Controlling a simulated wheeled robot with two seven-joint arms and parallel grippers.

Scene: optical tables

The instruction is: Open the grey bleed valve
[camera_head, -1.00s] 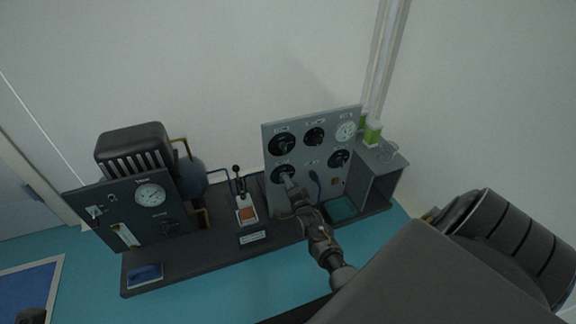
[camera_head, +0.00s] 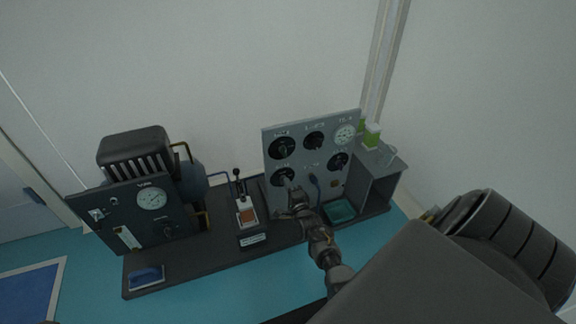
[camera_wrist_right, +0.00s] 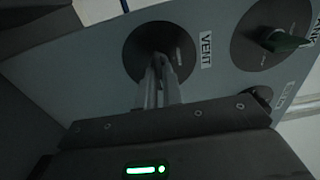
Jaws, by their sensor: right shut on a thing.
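A round black dial (camera_head: 279,174) with a grey handle sits at the lower left of the grey upright panel (camera_head: 268,203). In the right wrist view the same dial (camera_wrist_right: 136,48) stands beside a label reading VENT. No label reading bleed can be made out. My right gripper (camera_head: 289,187) is at this dial, and its fingers (camera_wrist_right: 160,66) are shut on the handle at the dial's middle. The fingers hide most of the handle, so its angle is hard to tell. My left gripper is not clearly in view.
Other black dials (camera_head: 282,147) and a white gauge (camera_head: 345,134) share the panel. A blue-handled lever (camera_head: 315,180) stands close to my right gripper. A switch box (camera_head: 247,212) and a dark gauge unit (camera_head: 120,207) stand to the left.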

